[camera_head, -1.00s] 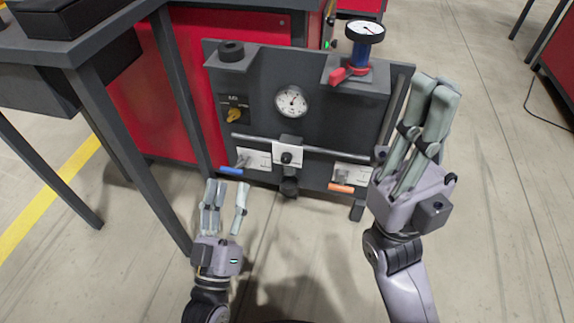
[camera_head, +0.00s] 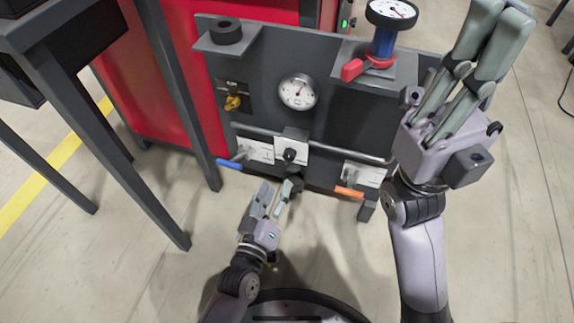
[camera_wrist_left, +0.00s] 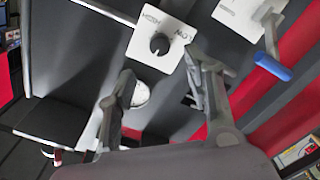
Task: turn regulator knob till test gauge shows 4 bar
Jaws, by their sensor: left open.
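A white plate with HIGH and LOW lettering and a black round centre (camera_head: 290,155) is at mid-panel; it also shows in the left wrist view (camera_wrist_left: 160,30). My left gripper (camera_head: 276,188) is open and empty below the plate, one fingertip close to the knob; contact cannot be told. In the left wrist view its open fingers (camera_wrist_left: 157,64) point towards the plate. The test gauge (camera_head: 391,10) sits on a blue body at the upper right; its reading is too small. My right gripper (camera_head: 497,35) is raised at the right.
A dark table leg (camera_head: 180,95) stands left. Floor in front is clear.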

